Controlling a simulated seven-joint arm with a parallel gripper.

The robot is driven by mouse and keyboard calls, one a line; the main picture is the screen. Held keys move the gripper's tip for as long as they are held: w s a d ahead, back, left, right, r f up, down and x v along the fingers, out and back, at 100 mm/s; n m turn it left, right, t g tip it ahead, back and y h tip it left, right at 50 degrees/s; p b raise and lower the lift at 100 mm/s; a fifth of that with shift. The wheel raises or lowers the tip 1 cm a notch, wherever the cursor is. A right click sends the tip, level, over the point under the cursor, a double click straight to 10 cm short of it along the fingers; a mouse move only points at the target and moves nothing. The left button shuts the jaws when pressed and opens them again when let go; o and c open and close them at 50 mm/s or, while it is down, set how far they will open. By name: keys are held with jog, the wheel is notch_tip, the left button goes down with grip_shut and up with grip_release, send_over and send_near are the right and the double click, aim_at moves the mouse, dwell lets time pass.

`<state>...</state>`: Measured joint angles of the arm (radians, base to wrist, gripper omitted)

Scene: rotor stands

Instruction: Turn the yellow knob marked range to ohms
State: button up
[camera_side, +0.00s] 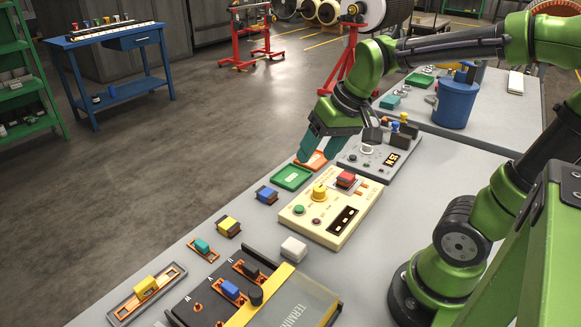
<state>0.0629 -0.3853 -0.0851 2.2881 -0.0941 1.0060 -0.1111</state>
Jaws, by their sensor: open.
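The yellow knob (319,192) stands on top of a cream panel box (305,226) in the middle of the bench. The box also carries a red block-shaped button, a green button, a small dark red button and a dark display window. The lettering beside the knob is too small to read, so its setting cannot be told. My gripper (309,158) is above and behind the box, over the orange and green trays, with its teal fingers pointing down. It is open, empty and apart from the knob.
A green tray (292,177) and an orange tray (312,160) lie behind the box. A grey panel (378,158) stands at its back right. A white block (294,248) and a terminal box (287,305) sit in front. Small coloured blocks line the bench's left edge.

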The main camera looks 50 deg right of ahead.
aim_at(320, 188)
jog(key=w+d+f+n+g+h, duration=0.15)
jog(key=w+d+n+g, duration=0.4)
jog(key=d, duration=0.55)
jog(key=shift+m+t, duration=0.45)
notch_tip(320, 188, down, 16)
jog(key=shift+f, duration=0.25)
jog(key=c, duration=1)
jog(key=shift+c, duration=0.2)
